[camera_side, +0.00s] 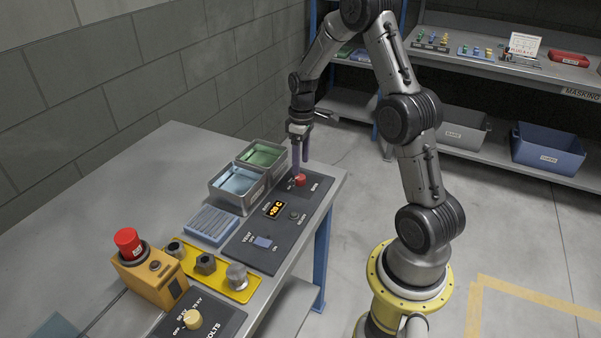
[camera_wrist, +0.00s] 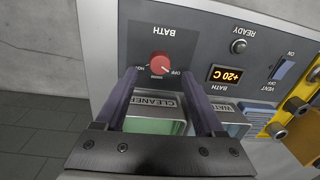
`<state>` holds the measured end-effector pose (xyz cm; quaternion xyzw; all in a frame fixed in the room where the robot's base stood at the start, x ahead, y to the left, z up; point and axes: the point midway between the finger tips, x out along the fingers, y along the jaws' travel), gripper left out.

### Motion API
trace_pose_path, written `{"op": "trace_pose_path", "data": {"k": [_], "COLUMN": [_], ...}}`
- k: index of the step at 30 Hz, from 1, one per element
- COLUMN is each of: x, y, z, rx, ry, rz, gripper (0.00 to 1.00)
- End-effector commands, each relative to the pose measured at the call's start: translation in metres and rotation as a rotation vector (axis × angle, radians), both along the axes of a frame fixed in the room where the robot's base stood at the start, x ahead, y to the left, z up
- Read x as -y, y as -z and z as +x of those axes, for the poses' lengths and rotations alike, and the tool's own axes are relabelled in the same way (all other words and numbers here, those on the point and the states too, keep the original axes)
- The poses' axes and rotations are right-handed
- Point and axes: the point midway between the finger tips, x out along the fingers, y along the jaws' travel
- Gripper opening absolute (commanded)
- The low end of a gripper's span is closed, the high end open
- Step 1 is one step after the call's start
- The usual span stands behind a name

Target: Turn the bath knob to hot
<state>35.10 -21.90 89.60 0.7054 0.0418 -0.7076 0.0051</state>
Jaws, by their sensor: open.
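The bath knob (camera_side: 300,180) is a small red round knob on the dark control panel, near its far end. In the wrist view the knob (camera_wrist: 161,63) shows upside down under the BATH label, with OFF at its right and HOT at its left. Its mark seems to point toward OFF, but it is small. My gripper (camera_side: 300,163) points down just above the knob. In the wrist view my gripper (camera_wrist: 159,77) is open, its two purple fingers apart with the knob between them in the picture. I cannot tell whether either finger touches it.
The temperature display (camera_side: 274,209) reads +20 C. The green cleaner tray (camera_side: 261,154) and blue water tray (camera_side: 238,182) stand left of the panel. The vent switch (camera_side: 262,241), ready button (camera_side: 294,215) and red emergency button (camera_side: 129,242) are nearer the camera.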

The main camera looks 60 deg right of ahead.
Motion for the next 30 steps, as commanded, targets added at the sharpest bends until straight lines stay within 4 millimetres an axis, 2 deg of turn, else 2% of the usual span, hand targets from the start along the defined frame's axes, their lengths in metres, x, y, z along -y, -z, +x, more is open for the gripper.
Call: {"op": "trace_pose_path", "data": {"k": [3,9,20,23,30], "x": [-0.002,-0.002,-0.002,-0.002,-0.002], "y": [0.021,0.041,0.046,0.045,0.045], "z": [-0.001,0.000,0.000,0.000,0.000], "rx": [-0.003,0.000,0.002,0.002,0.002], "ry": [0.000,0.000,0.000,0.000,0.000], "rz": [0.002,0.001,-0.001,-0.001,-0.001], "gripper": [0.71,0.71,0.71,0.56,0.13]}}
